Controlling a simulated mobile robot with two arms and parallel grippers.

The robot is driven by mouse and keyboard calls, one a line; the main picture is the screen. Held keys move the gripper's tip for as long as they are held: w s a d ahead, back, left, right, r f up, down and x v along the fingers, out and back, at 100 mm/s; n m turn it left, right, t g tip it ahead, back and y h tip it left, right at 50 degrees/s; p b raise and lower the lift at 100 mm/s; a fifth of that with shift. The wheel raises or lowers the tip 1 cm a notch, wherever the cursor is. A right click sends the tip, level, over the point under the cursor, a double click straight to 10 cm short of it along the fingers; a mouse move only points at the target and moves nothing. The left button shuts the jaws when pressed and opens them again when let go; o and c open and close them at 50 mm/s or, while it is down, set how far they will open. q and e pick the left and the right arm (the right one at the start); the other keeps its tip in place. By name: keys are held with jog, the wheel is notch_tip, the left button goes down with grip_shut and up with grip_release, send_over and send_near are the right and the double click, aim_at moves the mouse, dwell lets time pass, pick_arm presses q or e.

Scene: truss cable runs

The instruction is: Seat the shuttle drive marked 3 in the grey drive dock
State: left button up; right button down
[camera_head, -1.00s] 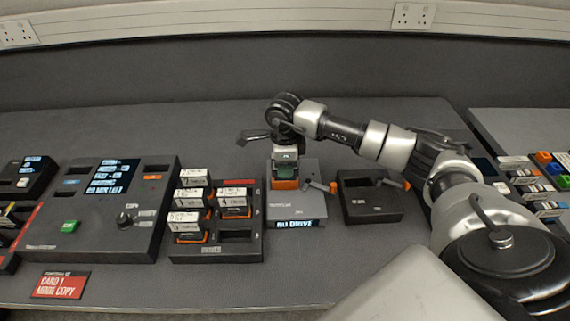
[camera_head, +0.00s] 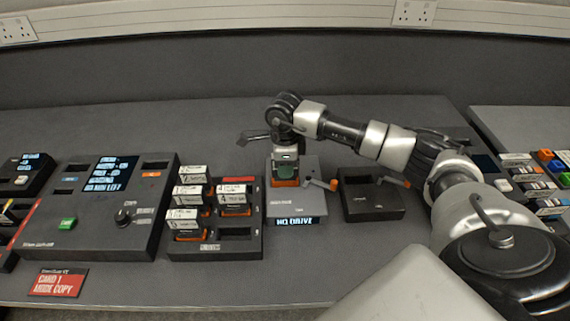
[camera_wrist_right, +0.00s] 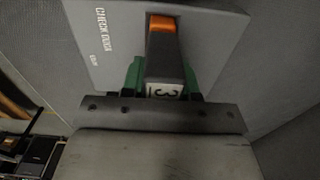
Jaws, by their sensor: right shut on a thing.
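The grey drive dock (camera_head: 297,203) stands in the middle of the desk, with a lit display on its front edge and an orange-tipped lever at its right. My right gripper (camera_head: 286,169) points down over the dock's back left part. It is shut on the shuttle drive marked 3 (camera_wrist_right: 163,72), a dark block with an orange end and a white label, between green finger pads. The drive's orange part (camera_head: 284,183) shows low at the dock's top. The drive's foot and the slot are hidden, so how deep it sits cannot be told. My left gripper is out of view.
A dark rack (camera_head: 215,254) with several labelled drives stands close left of the dock. A dark dock (camera_head: 373,207) with an orange-tipped lever stands close right. A control console (camera_head: 95,235) is farther left. The desk behind the dock is clear.

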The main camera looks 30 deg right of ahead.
jog(key=shift+f+b, duration=0.5)
jog(key=shift+f, duration=0.15)
dwell(0.4)
jog(key=shift+c, duration=2.3)
grip_release()
jog(key=shift+r, duration=0.1)
jog(key=shift+r+p, duration=2.35)
jog(key=shift+r, duration=1.35)
